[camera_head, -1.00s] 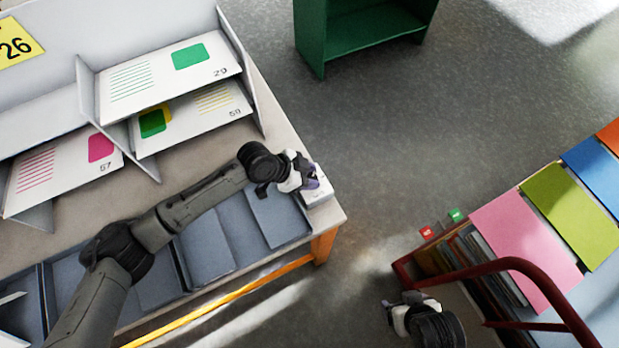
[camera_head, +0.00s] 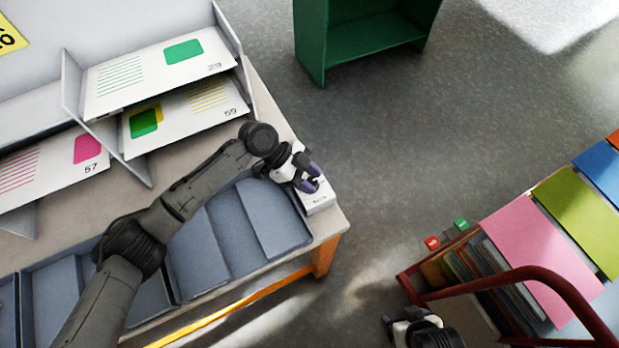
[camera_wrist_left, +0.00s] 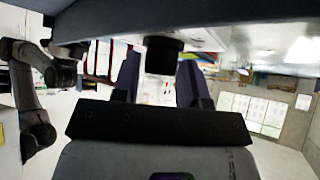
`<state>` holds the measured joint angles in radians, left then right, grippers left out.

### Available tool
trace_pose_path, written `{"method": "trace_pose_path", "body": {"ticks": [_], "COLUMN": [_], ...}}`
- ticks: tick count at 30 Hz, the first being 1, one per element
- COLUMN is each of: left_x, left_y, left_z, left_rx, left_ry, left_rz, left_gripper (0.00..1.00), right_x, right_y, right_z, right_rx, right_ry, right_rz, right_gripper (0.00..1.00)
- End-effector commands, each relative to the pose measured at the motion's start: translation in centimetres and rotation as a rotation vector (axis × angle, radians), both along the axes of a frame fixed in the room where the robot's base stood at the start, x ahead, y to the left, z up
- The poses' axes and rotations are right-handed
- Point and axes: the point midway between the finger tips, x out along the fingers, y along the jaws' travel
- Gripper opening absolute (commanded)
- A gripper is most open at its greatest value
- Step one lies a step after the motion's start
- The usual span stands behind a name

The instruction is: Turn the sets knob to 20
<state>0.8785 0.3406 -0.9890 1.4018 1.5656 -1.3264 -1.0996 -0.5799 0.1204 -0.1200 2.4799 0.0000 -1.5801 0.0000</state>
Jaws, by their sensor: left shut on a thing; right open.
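A small white box (camera_head: 322,203) sits at the near right corner of the grey table. My left gripper (camera_head: 313,180) is over this box, its purple-tipped fingers down at it and hiding part of it. In the left wrist view a black round knob (camera_wrist_left: 163,56) sits between the two dark fingers, and the gripper is shut on it. The knob's scale and the number 20 cannot be read in either view. My right gripper (camera_head: 390,322) is open and empty at the bottom edge of the head view.
Grey trays (camera_head: 270,215) lie beside the box along the table's front. Numbered sheets (camera_head: 160,70) stand in racks behind. A red-framed cart (camera_head: 405,283) with coloured folders stands at the right, near my right gripper. Open floor (camera_head: 400,150) lies between.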

Motion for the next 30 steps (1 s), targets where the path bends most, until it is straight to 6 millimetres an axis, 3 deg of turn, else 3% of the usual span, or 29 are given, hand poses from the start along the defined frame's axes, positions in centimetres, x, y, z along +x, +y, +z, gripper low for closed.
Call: {"method": "trace_pose_path", "body": {"ticks": [11, 12, 16, 25, 30], "left_x": [0.0, 0.0, 0.0, 0.1, 0.6], "left_y": [0.0, 0.0, 0.0, 0.2, 1.6], "left_z": [0.0, 0.0, 0.0, 0.3, 1.9], "left_rx": [0.001, 0.001, 0.0, 0.0, 0.0], "left_ry": [-0.001, -0.001, -0.001, -0.001, -0.002], "left_rz": [-0.004, -0.004, -0.004, -0.001, -0.001], "left_gripper": [0.16, 0.43, 0.56, 0.56, 0.56], "right_x": [0.0, 0.0, 0.0, 0.0, 0.0], "right_y": [-0.2, -0.2, -0.1, 0.1, 0.2], "right_z": [0.0, 0.0, 0.0, 0.1, 0.6], "right_rx": [-0.005, -0.005, -0.003, 0.004, 0.005], "right_ry": [0.0, 0.0, 0.001, 0.001, 0.0], "right_rz": [0.004, 0.004, 0.002, -0.003, -0.004], "right_gripper": [0.81, 0.81, 0.81, 0.81, 0.81]}}
